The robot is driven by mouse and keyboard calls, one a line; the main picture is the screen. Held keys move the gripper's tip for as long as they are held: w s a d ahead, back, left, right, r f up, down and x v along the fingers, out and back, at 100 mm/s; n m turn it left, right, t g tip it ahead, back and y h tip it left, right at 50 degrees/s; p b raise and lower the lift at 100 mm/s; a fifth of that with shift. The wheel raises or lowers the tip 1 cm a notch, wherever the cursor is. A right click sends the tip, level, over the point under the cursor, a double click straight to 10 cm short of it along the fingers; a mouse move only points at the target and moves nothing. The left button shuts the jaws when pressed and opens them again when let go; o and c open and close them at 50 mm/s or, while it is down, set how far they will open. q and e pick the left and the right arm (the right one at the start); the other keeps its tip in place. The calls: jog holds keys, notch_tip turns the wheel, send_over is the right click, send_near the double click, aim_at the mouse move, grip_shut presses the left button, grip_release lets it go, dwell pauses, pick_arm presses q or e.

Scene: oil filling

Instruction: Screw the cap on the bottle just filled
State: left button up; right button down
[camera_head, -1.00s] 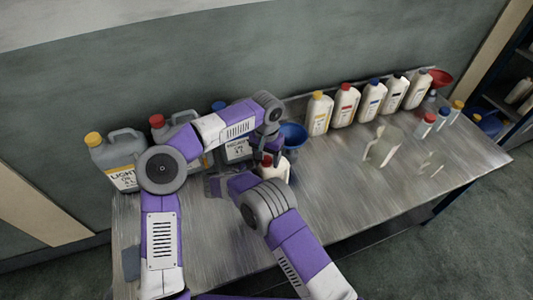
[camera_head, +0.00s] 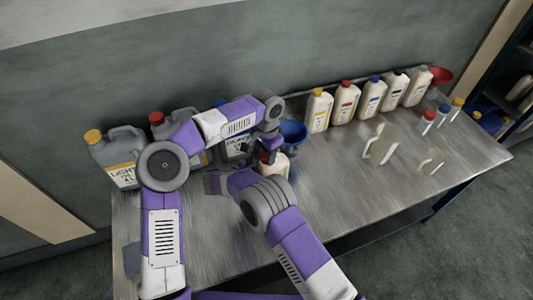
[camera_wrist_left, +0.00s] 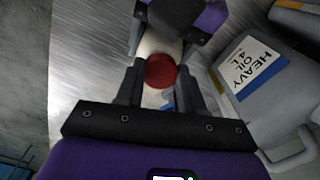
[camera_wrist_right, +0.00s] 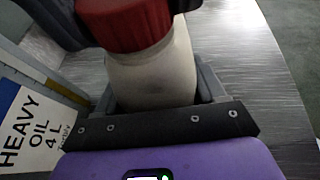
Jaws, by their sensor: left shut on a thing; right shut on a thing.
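A white bottle (camera_wrist_right: 155,75) stands on the metal table, partly hidden by my arms; it also shows in the head view (camera_head: 279,166). My right gripper (camera_wrist_right: 150,95) is shut on its body, one finger on each side. A red cap (camera_wrist_right: 125,22) sits on the bottle's top; it also shows from above in the left wrist view (camera_wrist_left: 161,71). My left gripper (camera_wrist_left: 158,82) is over the bottle, shut on the red cap with a finger on each side. The cap hides the neck and thread, so I cannot tell how tight it sits.
A grey heavy-oil jug (camera_wrist_left: 262,92) stands close beside the bottle. A light-oil jug (camera_head: 119,155) is at the left. A blue funnel (camera_head: 293,132) is just behind the bottle. Several capped white bottles (camera_head: 319,112) line the back edge. The table's front right (camera_head: 350,205) is clear.

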pick_arm(q)
jog(key=o, duration=1.2)
jog(key=shift+o, duration=0.2)
notch_tip(320, 180, up, 12)
pick_arm(e)
grip_release()
